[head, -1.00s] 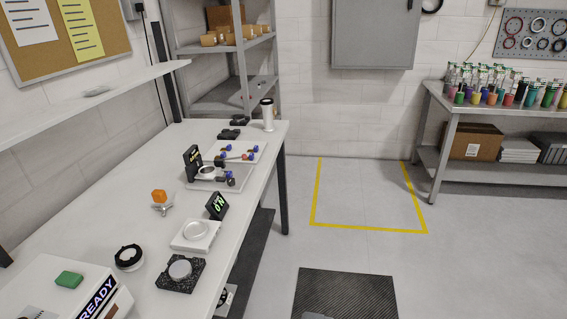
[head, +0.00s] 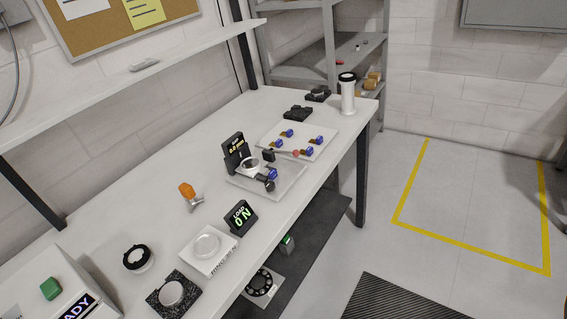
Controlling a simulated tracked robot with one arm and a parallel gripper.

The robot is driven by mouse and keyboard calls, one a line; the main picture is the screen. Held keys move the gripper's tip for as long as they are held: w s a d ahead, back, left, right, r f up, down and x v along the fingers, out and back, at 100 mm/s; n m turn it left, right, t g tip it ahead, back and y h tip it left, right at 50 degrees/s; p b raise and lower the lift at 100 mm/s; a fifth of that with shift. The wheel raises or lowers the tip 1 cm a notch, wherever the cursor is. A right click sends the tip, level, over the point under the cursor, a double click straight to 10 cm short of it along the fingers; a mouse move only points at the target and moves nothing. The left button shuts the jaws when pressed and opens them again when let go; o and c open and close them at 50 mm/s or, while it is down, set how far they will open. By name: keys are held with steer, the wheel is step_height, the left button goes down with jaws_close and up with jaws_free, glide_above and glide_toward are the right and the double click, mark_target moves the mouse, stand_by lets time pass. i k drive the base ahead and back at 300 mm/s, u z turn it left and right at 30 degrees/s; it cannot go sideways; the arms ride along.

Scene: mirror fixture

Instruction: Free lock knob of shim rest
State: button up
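A pale fixture plate (head: 285,187) on the bench carries a black upright display (head: 235,153), a round part (head: 250,164) and small blue and black knobs (head: 270,178). Behind it lies a pale plate (head: 272,133) with several blue-and-brown small parts and a reddish ball. I cannot tell which of these is the shim rest or its lock knob; they are small and far off. An orange-topped metal piece (head: 188,191) stands alone left of the fixture plate. My gripper is out of view.
A "LOAD 0 N" display (head: 241,217) stands by a white block with a round pan (head: 207,246). Nearer are a black ring (head: 137,257), a black block with a disc (head: 171,292) and a box with a green button (head: 50,288). A white cylinder (head: 347,95) stands at the far end.

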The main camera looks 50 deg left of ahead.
mark_target(269, 185)
steer(key=u, duration=0.6)
steer(key=i, duration=1.2)
steer(key=u, duration=0.9)
steer(key=k, duration=0.6)
steer(key=u, duration=0.2)
steer(key=i, duration=0.7)
steer(key=z, duration=0.2)
